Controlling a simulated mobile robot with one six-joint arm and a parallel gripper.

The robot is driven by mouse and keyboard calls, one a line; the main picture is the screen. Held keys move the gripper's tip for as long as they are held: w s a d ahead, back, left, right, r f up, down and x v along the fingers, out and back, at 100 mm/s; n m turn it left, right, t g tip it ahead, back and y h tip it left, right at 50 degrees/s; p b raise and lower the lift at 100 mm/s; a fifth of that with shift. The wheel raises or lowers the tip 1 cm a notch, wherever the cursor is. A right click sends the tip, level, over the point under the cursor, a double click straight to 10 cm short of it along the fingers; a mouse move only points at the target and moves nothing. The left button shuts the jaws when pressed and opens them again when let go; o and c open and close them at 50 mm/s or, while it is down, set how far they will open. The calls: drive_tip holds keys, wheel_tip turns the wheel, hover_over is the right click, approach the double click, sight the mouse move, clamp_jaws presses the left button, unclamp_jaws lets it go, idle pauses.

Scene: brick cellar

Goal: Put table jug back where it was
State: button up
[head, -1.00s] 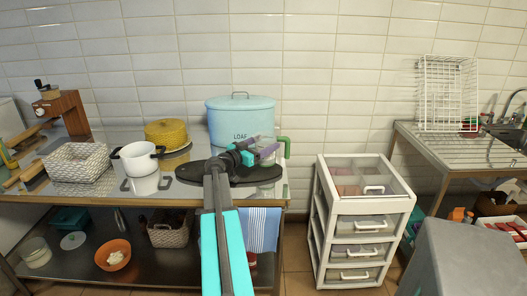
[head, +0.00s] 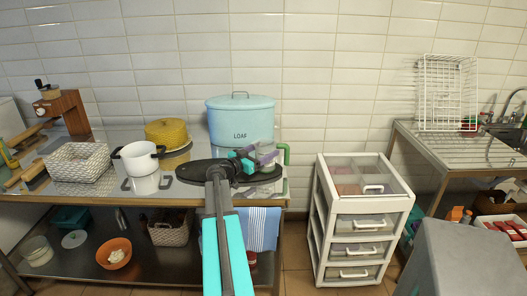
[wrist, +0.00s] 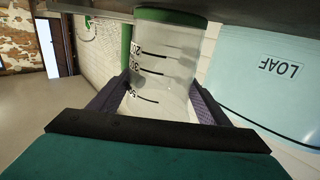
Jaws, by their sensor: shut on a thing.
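The table jug (head: 266,149) is a clear measuring jug with black marks and a green handle on its right side. In the wrist view the jug (wrist: 165,65) appears upside down, with its green base at the top against or very near a dark surface. My gripper (head: 262,160) is shut on its body, one finger on each side. The jug is upright at the right end of the black oval board (head: 194,171). I cannot tell whether its base touches the board. My gripper hides part of the jug in the head view.
A blue LOAF bin (head: 240,120) stands close behind the jug. A white pot (head: 140,158), a yellow pot (head: 166,133) and a woven basket (head: 78,163) stand to the left. The steel table (head: 100,192) ends just right of the jug. A white drawer unit (head: 362,215) stands beyond.

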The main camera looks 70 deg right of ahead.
drive_tip(key=shift+f+b, duration=0.15)
drive_tip(key=shift+b, duration=0.15)
drive_tip(key=o, duration=1.5)
drive_tip(key=shift+o, duration=0.2)
drive_tip(key=shift+r+p, duration=0.25)
drive_tip(key=shift+p, duration=0.15)
drive_tip(key=b+v, duration=0.3)
drive_tip(key=v, duration=0.9)
drive_tip(key=shift+b, duration=0.35)
drive_tip(key=shift+f, duration=0.1)
